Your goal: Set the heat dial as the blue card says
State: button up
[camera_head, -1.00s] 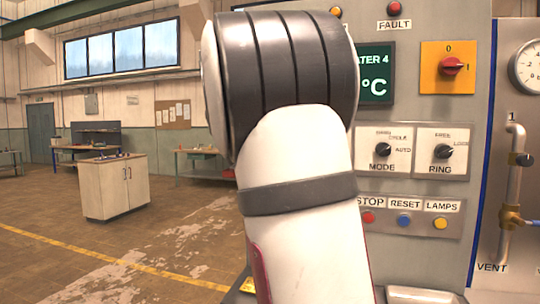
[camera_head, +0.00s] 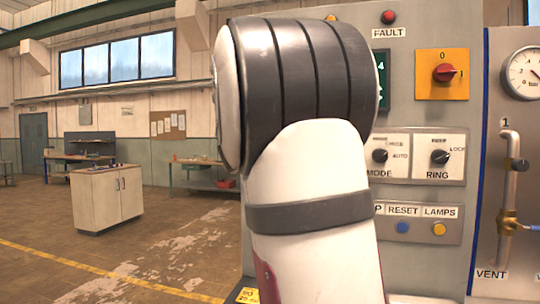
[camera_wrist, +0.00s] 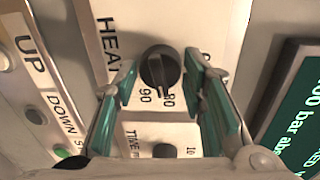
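In the wrist view the heat dial (camera_wrist: 160,70) is a round black knob on a pale plate marked HEAT. The numbers 80 and 90 show at its lower side in the picture; I cannot read its setting surely. My gripper (camera_wrist: 160,82) is open, its green-padded fingers on either side of the dial with gaps visible. I cannot tell how far the fingertips are from the plate. In the head view my arm hides the dial and gripper. No blue card shows in either view.
A TIME dial (camera_wrist: 164,150) is close below the heat dial. UP and DOWN buttons (camera_wrist: 32,113) are left, a green screen (camera_wrist: 295,110) right. In the head view, the MODE knob (camera_head: 380,156), RING knob (camera_head: 440,157) and red switch (camera_head: 444,72) are right of my arm.

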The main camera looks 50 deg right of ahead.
jog(key=shift+o, duration=0.6)
jog(key=v, duration=1.2)
